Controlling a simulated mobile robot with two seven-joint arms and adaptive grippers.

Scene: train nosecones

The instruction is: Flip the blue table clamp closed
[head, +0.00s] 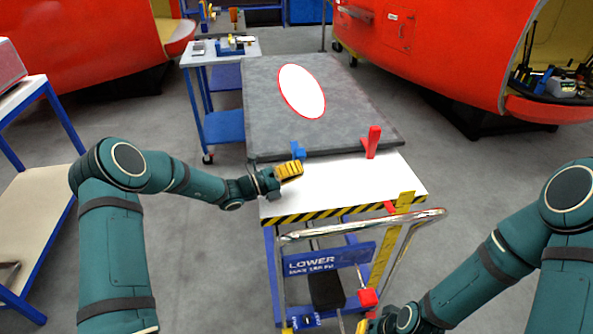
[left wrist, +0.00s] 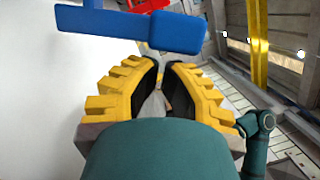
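The blue table clamp (head: 298,150) sits at the near left edge of the grey slab, partly behind my left gripper. In the left wrist view its blue bar and block (left wrist: 178,33) lie just beyond the fingertips. My left gripper (head: 300,168) has yellow fingers and is close in front of the clamp, over the white tabletop. In the left wrist view its fingertips (left wrist: 166,64) are nearly together with nothing seen between them. Whether they touch the clamp is unclear. My right gripper (head: 366,326) is low at the bottom edge, mostly cut off.
A red clamp (head: 372,142) stands upright on the slab's near edge to the right. The grey slab (head: 335,130) carries a white oval with a red rim. The cart's metal handle (head: 400,222) juts out at the front. A tool cart (head: 220,55) stands behind left.

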